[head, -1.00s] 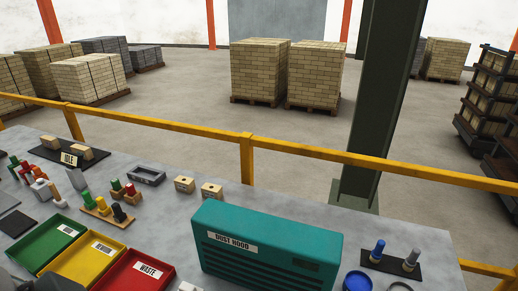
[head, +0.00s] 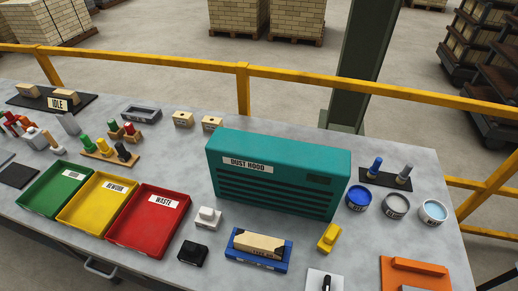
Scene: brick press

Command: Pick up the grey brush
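The grey brush (head: 404,175) stands upright at the right end of a small black holder (head: 373,179) at the back right of the table. A blue brush (head: 376,165) stands beside it on the same holder, to its left. The two are apart. The lower ends of both are too small to make out clearly. Neither of my grippers is in view.
The teal dust hood (head: 275,180) stands left of the holder. Blue, grey and light-blue round pots (head: 432,211) sit just in front of it. An orange piece (head: 415,272) lies at the front right. A yellow rail (head: 290,76) runs behind the table.

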